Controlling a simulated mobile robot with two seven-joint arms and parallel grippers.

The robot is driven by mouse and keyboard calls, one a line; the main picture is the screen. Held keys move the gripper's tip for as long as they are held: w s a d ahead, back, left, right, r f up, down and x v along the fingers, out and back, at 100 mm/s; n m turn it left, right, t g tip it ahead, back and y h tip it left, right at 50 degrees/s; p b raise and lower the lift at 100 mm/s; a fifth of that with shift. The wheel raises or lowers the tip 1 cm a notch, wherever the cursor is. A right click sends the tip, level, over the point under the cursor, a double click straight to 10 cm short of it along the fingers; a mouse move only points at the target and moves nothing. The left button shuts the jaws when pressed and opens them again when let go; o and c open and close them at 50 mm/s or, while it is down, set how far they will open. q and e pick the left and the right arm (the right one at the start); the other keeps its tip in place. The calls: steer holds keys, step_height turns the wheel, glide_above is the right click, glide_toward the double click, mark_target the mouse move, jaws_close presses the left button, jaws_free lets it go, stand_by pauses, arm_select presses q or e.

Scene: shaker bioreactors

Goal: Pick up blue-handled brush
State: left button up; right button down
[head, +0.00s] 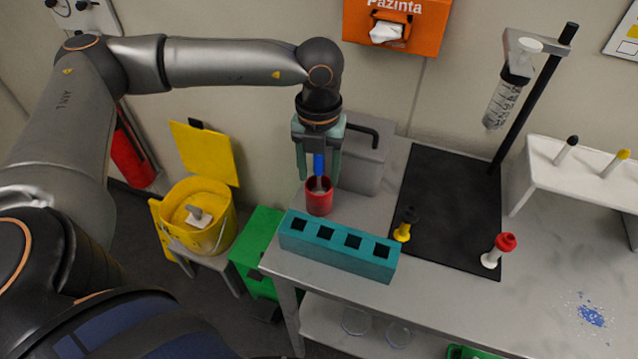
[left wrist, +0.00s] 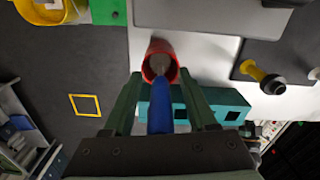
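The blue-handled brush (head: 319,163) stands in a red cup (head: 319,198) near the left end of the bench, handle up. My left gripper (head: 319,172) is above the cup, pointing down, with its green fingers on either side of the blue handle. In the left wrist view the handle (left wrist: 160,112) lies between the two fingers (left wrist: 160,85), with a gap on each side, so the gripper is open. The brush's grey lower part sits inside the red cup (left wrist: 150,48). My right gripper is not in view.
A teal block with square holes (head: 340,247) stands close in front of the cup. A grey box with a handle (head: 362,165) is just behind it. A black mat (head: 450,190) with a stand lies to the right. A yellow bucket (head: 210,228) is off the bench at left.

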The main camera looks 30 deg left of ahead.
arm_select(q)
jaws_close()
steer(key=shift+r, duration=0.1)
stand_by(0.5)
